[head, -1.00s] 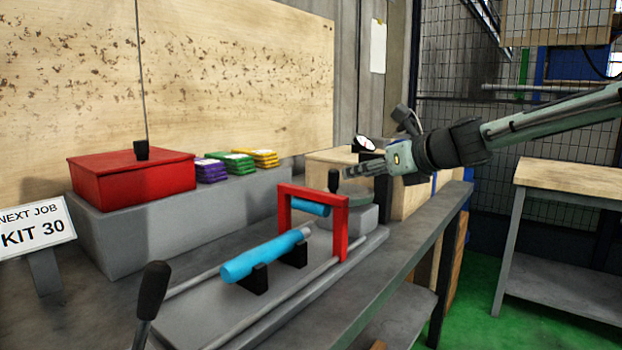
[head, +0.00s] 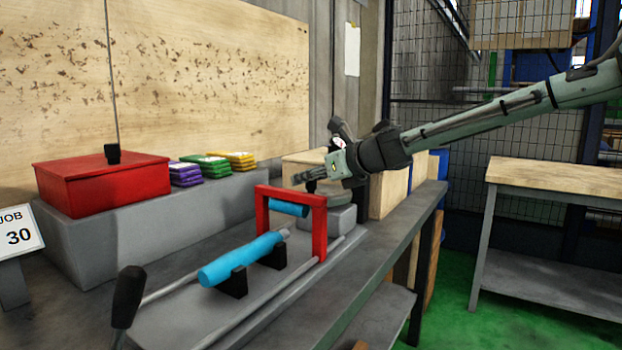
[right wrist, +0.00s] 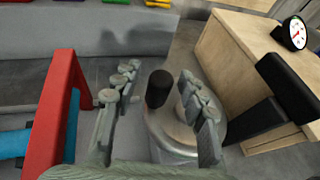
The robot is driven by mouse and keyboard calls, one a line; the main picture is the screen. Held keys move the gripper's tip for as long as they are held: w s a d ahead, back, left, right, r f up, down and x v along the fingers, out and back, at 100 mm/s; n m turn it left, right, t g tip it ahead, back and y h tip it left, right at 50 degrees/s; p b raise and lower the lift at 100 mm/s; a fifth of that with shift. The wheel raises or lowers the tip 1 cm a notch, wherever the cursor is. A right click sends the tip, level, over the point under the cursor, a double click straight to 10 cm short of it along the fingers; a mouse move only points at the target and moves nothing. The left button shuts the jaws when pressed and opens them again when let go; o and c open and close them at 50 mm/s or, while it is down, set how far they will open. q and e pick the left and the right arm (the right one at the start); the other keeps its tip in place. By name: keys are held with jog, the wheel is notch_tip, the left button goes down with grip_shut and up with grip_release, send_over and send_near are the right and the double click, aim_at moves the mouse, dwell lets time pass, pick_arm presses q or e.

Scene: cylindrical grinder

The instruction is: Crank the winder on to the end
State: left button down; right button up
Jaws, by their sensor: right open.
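The winder is a round grey-green disc on a grey block, with an upright black knob (right wrist: 158,88) as its crank handle. In the right wrist view the disc (right wrist: 215,128) lies below my gripper. In the head view the disc (head: 328,188) is partly behind my gripper, which hides most of the knob. My right gripper (head: 301,175) is open above the disc. In the right wrist view its fingers (right wrist: 160,98) are on either side of the knob, with gaps showing. I cannot tell whether the fingers touch it. My left gripper is not in view.
Left of the winder stands a red frame (head: 319,232) with a blue roller (head: 242,260) in front. A black-gripped lever (head: 127,297) rises at lower left. A wooden box (right wrist: 238,68) and dial gauge (right wrist: 297,32) are close right of the gripper. A red box (head: 103,187) sits behind.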

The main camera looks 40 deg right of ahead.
grip_shut()
jog(key=shift+w+f+m+h, duration=0.1)
jog(key=shift+m+h, duration=0.2)
jog(key=shift+h, duration=0.1)
